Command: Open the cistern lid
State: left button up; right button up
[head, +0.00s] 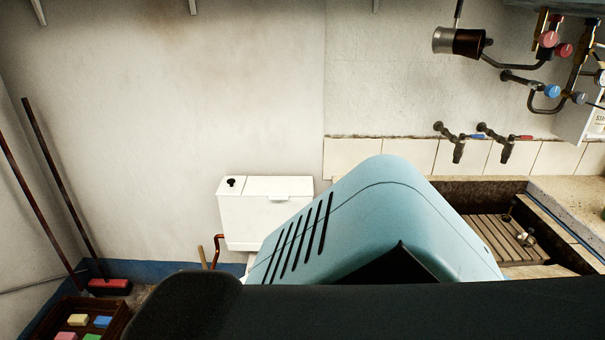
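The white cistern (255,222) stands against the wall near the middle of the head view. Its flat white lid (285,187) lies closed on top, with a small tab at its front edge. A small black knob (231,182) sits on the left part of the top. The cistern's lower right is hidden behind a large blue and black shape in the foreground, which looks like my own body. Neither of my grippers is in view, so their state does not show.
A stone trough (480,190) with a wooden slatted board (502,236) is at right, below two wall taps (458,148). Pipes and valves (545,90) hang at upper right. A red broom (108,286) and a crate (113,312) with coloured blocks stand at lower left.

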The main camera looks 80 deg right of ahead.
aim_at(274, 187)
jog(key=z, duration=2.4)
